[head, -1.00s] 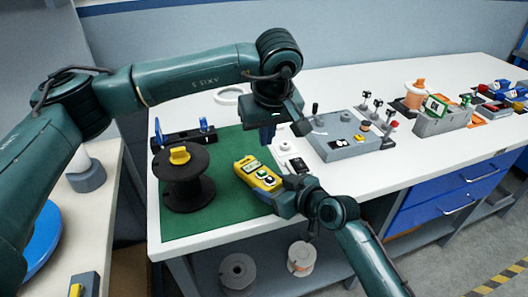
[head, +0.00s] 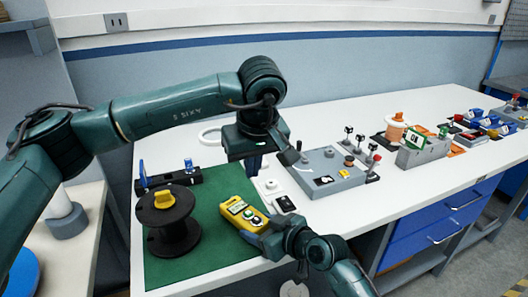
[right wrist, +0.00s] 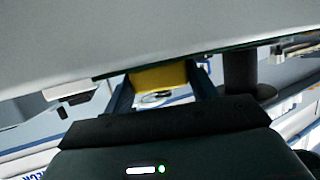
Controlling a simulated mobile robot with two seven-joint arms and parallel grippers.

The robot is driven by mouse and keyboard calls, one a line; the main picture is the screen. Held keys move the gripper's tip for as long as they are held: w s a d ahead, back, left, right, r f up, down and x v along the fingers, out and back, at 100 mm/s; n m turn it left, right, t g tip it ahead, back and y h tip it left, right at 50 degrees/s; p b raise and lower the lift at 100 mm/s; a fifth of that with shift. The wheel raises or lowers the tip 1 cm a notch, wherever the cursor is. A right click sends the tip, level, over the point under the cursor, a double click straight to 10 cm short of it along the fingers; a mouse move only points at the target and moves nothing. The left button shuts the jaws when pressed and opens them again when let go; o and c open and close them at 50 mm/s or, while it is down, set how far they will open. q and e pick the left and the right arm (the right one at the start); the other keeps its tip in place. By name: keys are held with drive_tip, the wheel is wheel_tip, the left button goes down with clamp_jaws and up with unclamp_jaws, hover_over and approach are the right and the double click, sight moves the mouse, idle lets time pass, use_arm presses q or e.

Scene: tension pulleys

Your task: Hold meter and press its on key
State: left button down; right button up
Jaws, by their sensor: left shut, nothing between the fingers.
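The yellow meter (head: 243,214) with a small display and keys lies at an angle over the right part of the green mat (head: 190,270). My right gripper (head: 266,236) is at its near right end. In the right wrist view, the meter's yellow body (right wrist: 162,77) shows between the two fingers of my right gripper (right wrist: 162,88), which is shut on it. My left gripper (head: 254,165) is shut and empty, pointing down above and just beyond the meter's far end, apart from it. Its fingertips are small and partly hidden in the head view. The key faces up.
A black spool (head: 172,233) with a yellow knob stands left of the meter. A black stand with blue parts (head: 168,181) is behind it. A white device (head: 271,189) lies close right of the meter, then a grey control box (head: 325,172).

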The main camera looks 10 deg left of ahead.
drive_tip(key=o, duration=0.5)
drive_tip(key=shift+f, duration=0.1)
drive_tip(key=shift+d, duration=0.1)
